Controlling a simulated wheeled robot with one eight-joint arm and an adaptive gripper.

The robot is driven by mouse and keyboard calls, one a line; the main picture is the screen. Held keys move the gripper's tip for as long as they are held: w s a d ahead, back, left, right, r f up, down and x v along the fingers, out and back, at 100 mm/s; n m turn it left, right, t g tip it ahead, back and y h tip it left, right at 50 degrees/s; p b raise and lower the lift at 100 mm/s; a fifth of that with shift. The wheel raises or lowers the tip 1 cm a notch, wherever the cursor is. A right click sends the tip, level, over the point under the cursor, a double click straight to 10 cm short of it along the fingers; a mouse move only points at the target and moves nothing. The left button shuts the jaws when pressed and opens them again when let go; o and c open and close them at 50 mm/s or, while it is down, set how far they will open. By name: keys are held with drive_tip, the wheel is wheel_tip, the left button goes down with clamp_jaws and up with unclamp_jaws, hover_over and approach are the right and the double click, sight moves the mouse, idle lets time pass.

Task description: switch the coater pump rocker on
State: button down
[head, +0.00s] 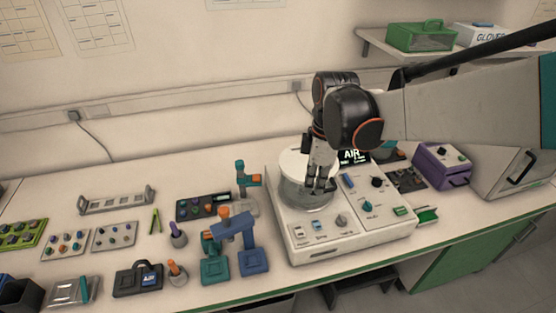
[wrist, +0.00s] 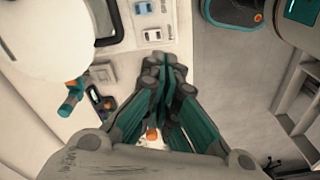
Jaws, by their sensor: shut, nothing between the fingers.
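The white coater (head: 345,240) stands on the bench with a round glass chamber (head: 303,190) under a pale lid. Its display reads AIR (head: 352,157). Near its front left edge are a pale rocker (head: 299,232) and a blue rocker (head: 318,226); their labels are too small to read surely. The wrist view shows a blue rocker (wrist: 143,8) and a paler one (wrist: 151,34) side by side on the panel. My gripper (head: 320,186) is shut and empty, pointing down in front of the chamber in the head view. In the wrist view its fingertips (wrist: 167,68) lie just below the rockers; contact cannot be told.
A purple box (head: 440,165) stands to the right. The bench's front edge (head: 350,270) runs close before the coater.

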sight(299, 231)
drive_tip(key=w+a+f+n+g+h, duration=0.1)
drive_tip(key=a+f+n, duration=0.2)
drive_tip(key=f+n, duration=0.1)
drive_tip(key=shift+w+a+f, duration=0.25)
drive_tip(key=shift+a+f, duration=0.15)
drive_tip(key=shift+f, duration=0.15)
drive_tip(key=f+b, duration=0.1)
drive_tip(key=f, duration=0.3)
drive_tip(key=s+f+b, duration=0.1)
drive_tip(key=f+b, duration=0.1)
drive_tip(key=f, duration=0.3)
drive_tip(key=f+b, duration=0.1)
drive_tip(key=f, duration=0.3)
drive_tip(key=shift+s+d+f+b, duration=0.2)
drive_tip(key=shift+s+f+b, duration=0.15)
drive_tip(key=shift+f, duration=0.1)
